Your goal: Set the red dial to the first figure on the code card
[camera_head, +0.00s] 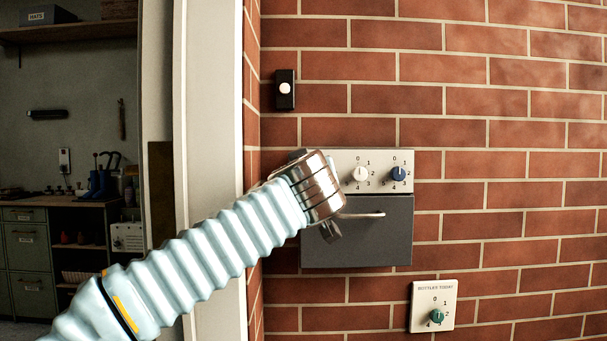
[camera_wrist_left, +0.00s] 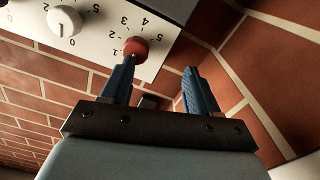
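In the left wrist view a red dial (camera_wrist_left: 136,47) sits on a pale panel (camera_wrist_left: 92,42) with figures around it, seen upside down. I cannot tell which figure it points to. My left gripper (camera_wrist_left: 158,66) is open, its two blue fingers apart. One fingertip is at the edge of the red dial; the other is off to the right, over brick. Whether it touches is unclear. In the head view my left wrist hides the red dial at the panel's (camera_head: 338,160) left end. No code card shows. My right gripper is not in view.
A white dial (camera_head: 361,174) and a blue dial (camera_head: 398,173) sit to the right on the panel, above a dark box front (camera_head: 370,245) with a bar handle. A green dial (camera_head: 437,317) is on a lower plate. A doorway opens left.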

